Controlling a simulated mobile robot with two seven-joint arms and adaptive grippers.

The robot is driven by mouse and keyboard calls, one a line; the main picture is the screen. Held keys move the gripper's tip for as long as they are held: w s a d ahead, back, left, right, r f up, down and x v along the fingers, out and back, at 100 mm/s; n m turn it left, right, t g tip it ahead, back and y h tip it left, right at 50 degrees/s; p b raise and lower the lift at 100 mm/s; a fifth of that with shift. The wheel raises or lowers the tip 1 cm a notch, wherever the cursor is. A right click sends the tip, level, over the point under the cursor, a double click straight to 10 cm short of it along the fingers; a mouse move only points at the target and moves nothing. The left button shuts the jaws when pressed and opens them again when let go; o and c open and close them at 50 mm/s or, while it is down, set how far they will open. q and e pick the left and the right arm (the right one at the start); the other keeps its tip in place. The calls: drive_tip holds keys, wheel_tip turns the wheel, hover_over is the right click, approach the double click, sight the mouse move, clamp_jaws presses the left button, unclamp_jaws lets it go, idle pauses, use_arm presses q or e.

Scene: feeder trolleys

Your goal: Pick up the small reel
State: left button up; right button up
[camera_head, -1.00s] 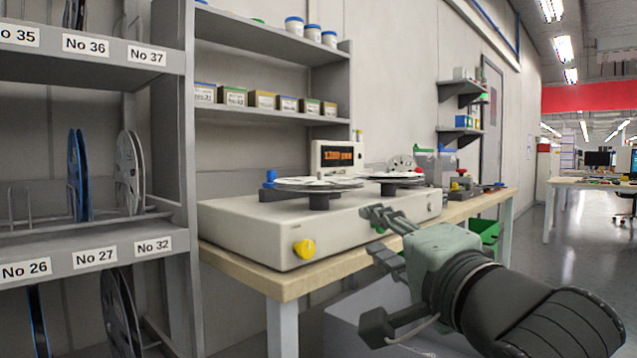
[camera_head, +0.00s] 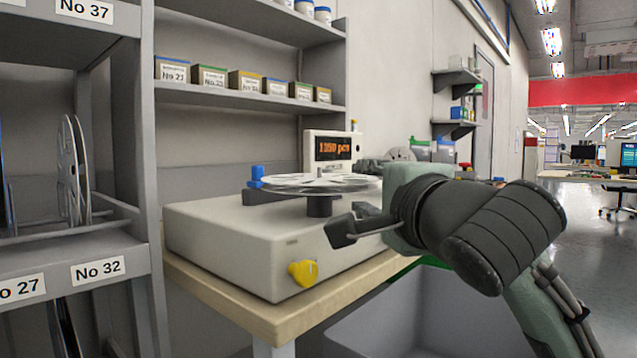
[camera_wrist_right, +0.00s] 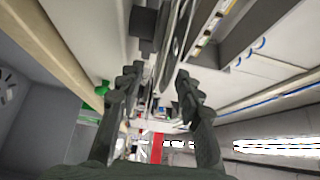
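A pale grey reel (camera_head: 318,184) lies flat on a dark hub on top of the white counting machine (camera_head: 225,235). In the wrist view a reel (camera_wrist_right: 179,35) shows nearly edge-on just beyond the fingers. I cannot tell which reel the task calls small. The machine's right side and the second reel spot are hidden behind my right gripper in the head view. In the wrist view my right gripper (camera_wrist_right: 158,85) is open, with both fingers apart and nothing clasped. My left gripper is not in view.
The machine stands on a wooden-topped bench (camera_head: 275,318). Its display (camera_head: 333,148) stands at the back, and a yellow knob (camera_head: 303,273) sticks out in front. A grey reel rack (camera_head: 95,250) is at left. A shelf with small boxes (camera_head: 242,80) hangs above.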

sight(356, 179)
drive_tip(key=x, duration=0.4)
drive_tip(key=shift+w+r, duration=0.15)
drive_tip(key=shift+w, duration=0.25)
clamp_jaws()
